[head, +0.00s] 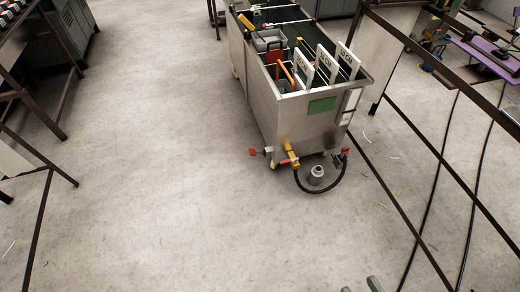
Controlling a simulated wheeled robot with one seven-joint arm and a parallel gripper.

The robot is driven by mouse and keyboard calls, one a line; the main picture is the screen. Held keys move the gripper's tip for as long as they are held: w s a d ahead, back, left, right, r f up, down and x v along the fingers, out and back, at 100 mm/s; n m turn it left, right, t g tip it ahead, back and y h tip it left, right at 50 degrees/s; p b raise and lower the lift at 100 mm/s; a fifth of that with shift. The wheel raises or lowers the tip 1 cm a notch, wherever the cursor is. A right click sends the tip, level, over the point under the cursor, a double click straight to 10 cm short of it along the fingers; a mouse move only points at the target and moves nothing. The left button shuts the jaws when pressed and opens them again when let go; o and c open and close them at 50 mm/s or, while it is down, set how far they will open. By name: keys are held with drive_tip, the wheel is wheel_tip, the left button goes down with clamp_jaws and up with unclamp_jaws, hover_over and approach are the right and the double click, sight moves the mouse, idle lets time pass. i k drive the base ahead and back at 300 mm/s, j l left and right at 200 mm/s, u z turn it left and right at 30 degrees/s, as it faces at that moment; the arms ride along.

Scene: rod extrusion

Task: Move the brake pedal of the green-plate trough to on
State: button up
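The trough (288,128) is a grey metal cart on wheels, with a green plate (322,105) on its near end. It stands upper centre in the head view. A small red pedal (254,152) sticks out low at its near left corner. Another red part (346,152) shows low at the near right corner. I cannot tell which way either is set. My gripper (360,284) shows only as two grey fingertips at the bottom edge. They are apart with nothing visible between them, well short of the trough; the rest is out of frame.
A yellow valve handle (291,152) and a looping black hose (322,193) are at the trough's near end, beside a small grey cylinder (316,175) on the floor. Dark frames (400,115) stand right, racks left. The floor (190,210) at left centre is clear.

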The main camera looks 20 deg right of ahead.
sight(252, 153)
drive_tip(key=i+j, duration=0.2)
drive_tip(key=i, duration=0.25)
drive_tip(key=i+j, duration=0.2)
drive_tip(key=i, duration=0.2)
drive_tip(key=i+j, duration=0.2)
drive_tip(key=i, duration=0.25)
drive_tip(key=i+j, duration=0.15)
drive_tip(key=i, duration=0.3)
drive_tip(key=i+j+z, duration=0.1)
drive_tip(key=i, duration=0.35)
drive_tip(key=j, duration=0.1)
